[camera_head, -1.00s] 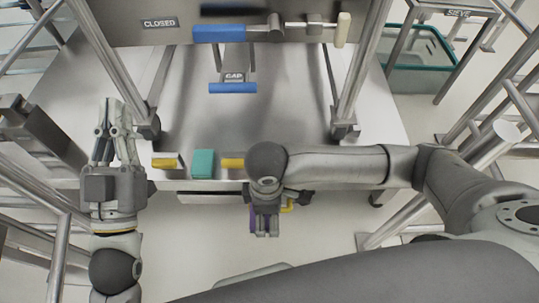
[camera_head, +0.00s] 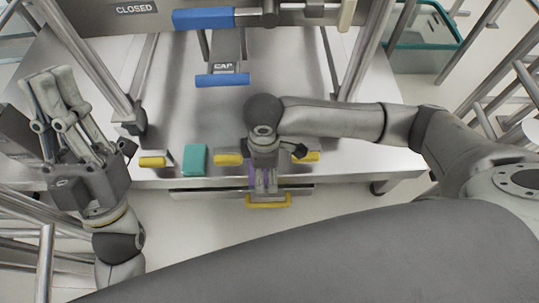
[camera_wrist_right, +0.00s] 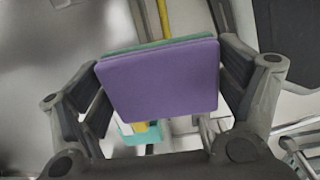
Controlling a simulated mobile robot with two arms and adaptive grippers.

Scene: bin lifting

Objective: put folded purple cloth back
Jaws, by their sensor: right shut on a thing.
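The folded purple cloth (camera_wrist_right: 160,82) is a flat square pad held between the two fingers of my right gripper in the right wrist view. A thin teal edge shows behind its top side; I cannot tell what it belongs to. A teal folded cloth (camera_head: 195,160) lies on the front edge, left of that gripper. My left gripper (camera_head: 50,76) is open and empty at the left, its fingers pointing up the picture.
The steel bench (camera_head: 205,115) has a clear middle. Yellow handles (camera_head: 152,161) line its front edge, with another yellow handle (camera_head: 268,201) lower down, below my right gripper. A blue-handled CAP part (camera_head: 222,80) stands behind. A teal-rimmed bin (camera_head: 425,45) is at back right.

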